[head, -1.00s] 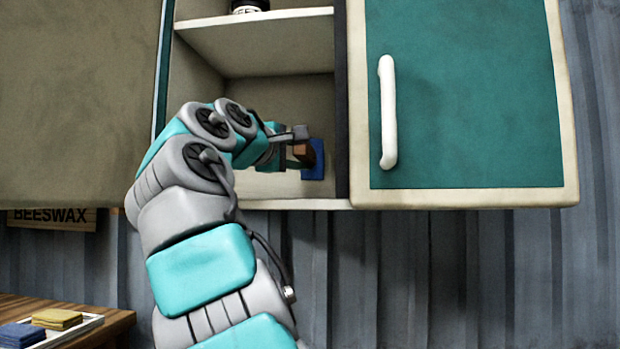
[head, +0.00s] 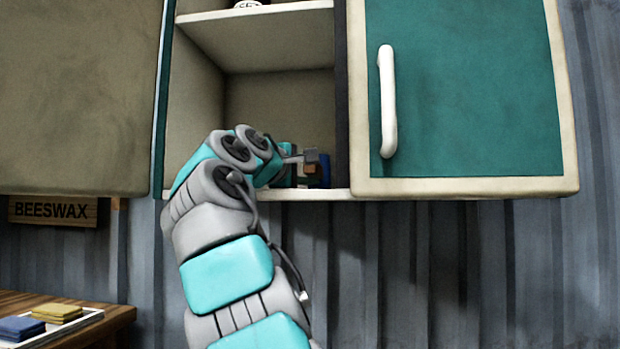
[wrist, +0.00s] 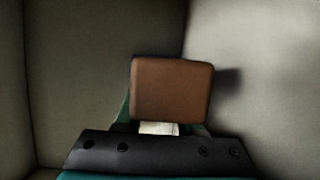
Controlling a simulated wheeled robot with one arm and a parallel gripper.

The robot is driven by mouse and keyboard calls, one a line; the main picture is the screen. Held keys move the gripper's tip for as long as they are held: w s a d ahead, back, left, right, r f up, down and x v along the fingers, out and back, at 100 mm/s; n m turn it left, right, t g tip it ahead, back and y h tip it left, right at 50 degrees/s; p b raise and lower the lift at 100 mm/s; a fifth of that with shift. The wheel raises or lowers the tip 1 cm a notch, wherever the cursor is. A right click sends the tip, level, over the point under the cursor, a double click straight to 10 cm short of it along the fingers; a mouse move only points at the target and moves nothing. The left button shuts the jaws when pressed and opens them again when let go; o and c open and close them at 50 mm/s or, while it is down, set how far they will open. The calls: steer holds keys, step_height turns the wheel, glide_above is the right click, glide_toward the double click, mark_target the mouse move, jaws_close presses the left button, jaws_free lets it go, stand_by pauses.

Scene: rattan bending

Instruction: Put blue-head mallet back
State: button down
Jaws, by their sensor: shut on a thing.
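The blue-head mallet is inside the open cupboard, at the right of its lower compartment. Its blue head (head: 325,171) shows low beside the right wall in the head view, partly hidden by my gripper. A brown wooden part (wrist: 172,88) fills the middle of the wrist view, and it shows small in the head view beside the blue. My gripper (head: 303,160) is shut on the mallet; its fingertips are mostly hidden behind the brown part in the wrist view. I cannot tell whether the mallet touches the cupboard floor.
The cupboard's shelf (head: 255,38) lies above my arm and carries a partly seen container (head: 247,4). A closed green door (head: 460,90) with a white handle (head: 387,100) is at right. A BEESWAX sign (head: 52,211) and a tray (head: 85,317) with blue and yellow pads are lower left.

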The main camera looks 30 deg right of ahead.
mark_target(315, 171)
steer(key=c, duration=0.5)
jaws_free()
steer(key=shift+r, duration=0.15)
steer(key=v, duration=1.2)
